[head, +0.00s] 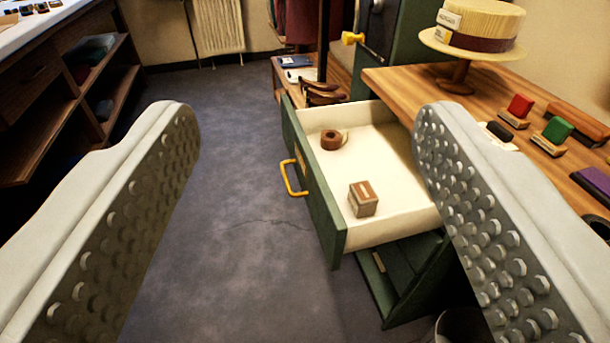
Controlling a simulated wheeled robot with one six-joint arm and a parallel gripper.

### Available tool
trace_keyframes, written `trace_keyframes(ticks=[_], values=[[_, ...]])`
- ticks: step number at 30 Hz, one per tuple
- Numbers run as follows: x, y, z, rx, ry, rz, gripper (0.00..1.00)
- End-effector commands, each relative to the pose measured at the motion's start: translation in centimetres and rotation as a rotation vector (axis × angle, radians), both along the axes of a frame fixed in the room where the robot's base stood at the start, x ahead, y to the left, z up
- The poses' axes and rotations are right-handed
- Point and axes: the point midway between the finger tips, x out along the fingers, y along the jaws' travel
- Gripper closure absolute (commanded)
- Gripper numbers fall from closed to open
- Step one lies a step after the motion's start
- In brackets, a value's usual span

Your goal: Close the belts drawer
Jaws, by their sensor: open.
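A green drawer with a white interior (390,178) stands pulled out from the unit under the wooden table, right of the middle in the head view. Its green front panel (318,195) faces left and carries a yellow handle (292,178). A brown roll (331,140) and a small brown box (362,199) lie inside it. Whether this is the belts drawer I cannot read. My gripper (300,150) is wide open and empty, with its studded fingers on both sides of the view. The right finger hides the drawer's back right part.
A second green drawer (398,285) below also appears partly out. A straw hat on a stand (472,35) and several stamps stand on the wooden tabletop (400,85). A dark shelf unit (70,100) is at left. The grey floor (230,190) between is clear.

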Motion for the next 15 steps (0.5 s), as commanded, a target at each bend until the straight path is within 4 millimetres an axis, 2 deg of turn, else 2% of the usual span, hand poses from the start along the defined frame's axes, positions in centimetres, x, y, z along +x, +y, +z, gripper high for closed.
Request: trace_keyframes(ticks=[1,5,9,15], values=[[0.2,0.1,-0.1,-0.007,0.007,0.002,0.47],[1.8,0.5,-1.1,-0.065,0.068,0.019,0.73],[4.8,1.4,-3.4,-0.201,0.197,0.060,1.00],[9.0,2.8,-7.3,-0.433,0.396,0.138,1.00]])
